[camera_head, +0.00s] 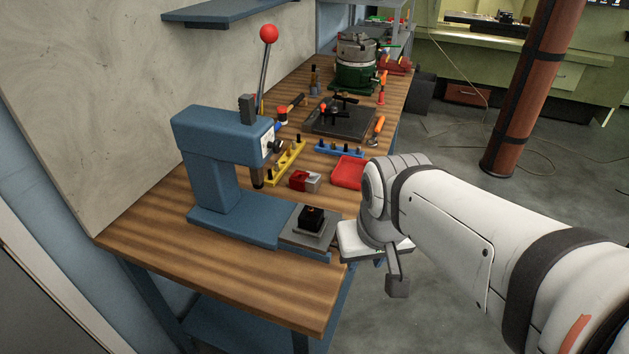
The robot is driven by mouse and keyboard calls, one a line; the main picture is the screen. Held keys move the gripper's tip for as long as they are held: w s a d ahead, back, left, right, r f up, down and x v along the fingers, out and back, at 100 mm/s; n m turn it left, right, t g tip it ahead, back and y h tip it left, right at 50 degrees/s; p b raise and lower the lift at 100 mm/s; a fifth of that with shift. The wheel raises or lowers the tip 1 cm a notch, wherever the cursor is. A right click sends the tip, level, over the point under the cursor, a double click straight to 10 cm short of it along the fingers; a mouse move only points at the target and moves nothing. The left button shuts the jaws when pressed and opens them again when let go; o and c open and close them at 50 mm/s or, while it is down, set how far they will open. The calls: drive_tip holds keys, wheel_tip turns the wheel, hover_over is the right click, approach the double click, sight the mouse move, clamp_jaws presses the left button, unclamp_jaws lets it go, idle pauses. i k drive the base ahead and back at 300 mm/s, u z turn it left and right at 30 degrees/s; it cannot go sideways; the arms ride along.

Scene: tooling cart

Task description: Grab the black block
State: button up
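The black block (312,217) sits on the grey square plate (303,233) at the front of the blue press (205,165), on the wooden workbench. It is a small dark block with a narrower raised part and a small orange mark on top. My gripper (395,284) is to the right of the block, beyond the bench's right edge, and apart from it. One grey finger shows pointing down; the other finger is not clearly visible, so I cannot tell how far it is open. I see nothing held in it.
The press's lever with a red knob (269,33) rises behind the block. A red and grey block (304,181), a red tray (349,172) and yellow (286,163) and blue (339,149) holders lie farther back. The bench's near end (200,270) is clear.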

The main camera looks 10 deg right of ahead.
sight(313, 223)
drive_tip(key=u, duration=1.8)
drive_tip(key=k, duration=1.15)
drive_tip(key=z, duration=0.95)
drive_tip(key=i, duration=1)
drive_tip(key=z, duration=0.05)
